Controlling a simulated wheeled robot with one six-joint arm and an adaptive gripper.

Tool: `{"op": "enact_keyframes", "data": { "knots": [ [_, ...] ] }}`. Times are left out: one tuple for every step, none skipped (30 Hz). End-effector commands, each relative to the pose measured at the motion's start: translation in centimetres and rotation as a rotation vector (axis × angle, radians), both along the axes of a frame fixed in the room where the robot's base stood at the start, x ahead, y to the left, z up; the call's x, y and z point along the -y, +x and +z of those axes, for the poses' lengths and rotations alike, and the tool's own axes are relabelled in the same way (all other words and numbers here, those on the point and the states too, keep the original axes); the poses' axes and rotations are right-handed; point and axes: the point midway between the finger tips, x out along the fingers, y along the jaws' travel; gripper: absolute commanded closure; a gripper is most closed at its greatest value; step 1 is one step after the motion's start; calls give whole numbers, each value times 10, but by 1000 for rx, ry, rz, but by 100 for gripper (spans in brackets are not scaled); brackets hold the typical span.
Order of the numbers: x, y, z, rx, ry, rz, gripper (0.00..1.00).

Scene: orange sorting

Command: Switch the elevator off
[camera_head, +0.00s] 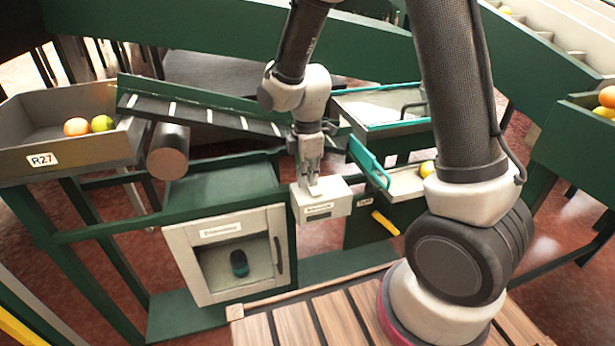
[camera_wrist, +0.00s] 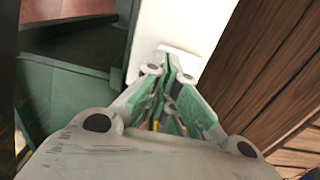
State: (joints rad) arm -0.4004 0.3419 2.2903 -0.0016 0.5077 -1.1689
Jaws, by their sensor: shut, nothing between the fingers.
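A small white box (camera_head: 337,205) with a label and a dark slot on its front stands on the green frame in the middle of the head view. The label is too small to read. My gripper (camera_head: 313,188) points down at the top of this box, with its tips at or just above it; I cannot tell whether they touch. In the wrist view my gripper (camera_wrist: 172,62) is shut and empty, with the white box (camera_wrist: 186,22) beyond its tips. A small pale piece on the box shows right at the tips, partly hidden by the fingers.
A pale cabinet (camera_head: 190,255) with a dark green knob (camera_head: 239,263) stands to the left. A crate marked R27 (camera_head: 72,150) holds fruit at far left. A sloped conveyor (camera_head: 200,114) runs behind my gripper. A teal handle (camera_head: 368,162) and a yellow handle (camera_head: 385,223) are close right.

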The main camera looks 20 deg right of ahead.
Motion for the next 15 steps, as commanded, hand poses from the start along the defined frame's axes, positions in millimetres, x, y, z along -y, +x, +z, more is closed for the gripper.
{"op": "enact_keyframes", "data": {
  "knots": [
    [0,0,0,0,0,0,100],
    [0,0,0,0,0,0,100],
    [0,0,0,0,0,0,100],
    [0,0,0,0,0,0,100],
    [0,0,-1,-1,0,0,100],
    [0,1,-4,-1,0,0,100],
    [0,2,-7,-1,-1,0,100],
    [0,2,-7,0,0,0,100],
    [0,2,-6,1,0,0,100],
    [0,2,-6,0,0,0,100],
    [0,2,-6,0,0,0,100],
    [0,2,-6,0,0,0,100],
    [0,2,-6,0,0,0,100],
    [0,2,-6,0,0,0,100],
    [0,1,-6,0,0,0,100]
  ]
}}
